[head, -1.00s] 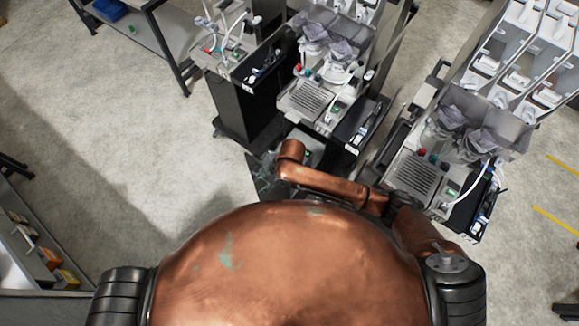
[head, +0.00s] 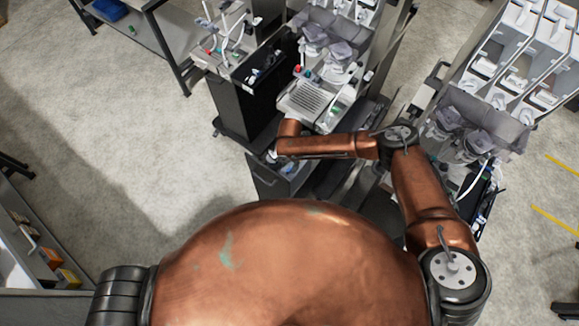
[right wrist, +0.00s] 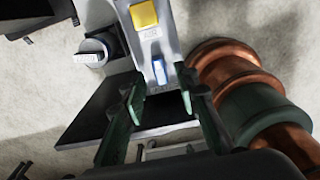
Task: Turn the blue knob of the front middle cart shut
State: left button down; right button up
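In the right wrist view a blue knob (right wrist: 161,72) sits on a pale grey panel, below a yellow square marked AIR (right wrist: 144,14). My right gripper (right wrist: 162,98) is open, with its two green fingers on either side of the panel's lower end. The blue knob lies between and slightly beyond the fingertips, and I see no contact. In the head view my right gripper (head: 272,157) is small and partly hidden by its arm, low in front of the middle cart (head: 310,97). The blue knob cannot be made out there. My left gripper is out of view.
A silver round fitting (right wrist: 92,52) sticks out left of the panel in the right wrist view. A cart with a black side (head: 240,110) stands left of the middle cart, and another cart (head: 485,110) stands right. Floor is free at the left.

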aim_at(290, 170)
jog(key=shift+f, duration=1.15)
jog(key=shift+c, duration=0.7)
grip_shut()
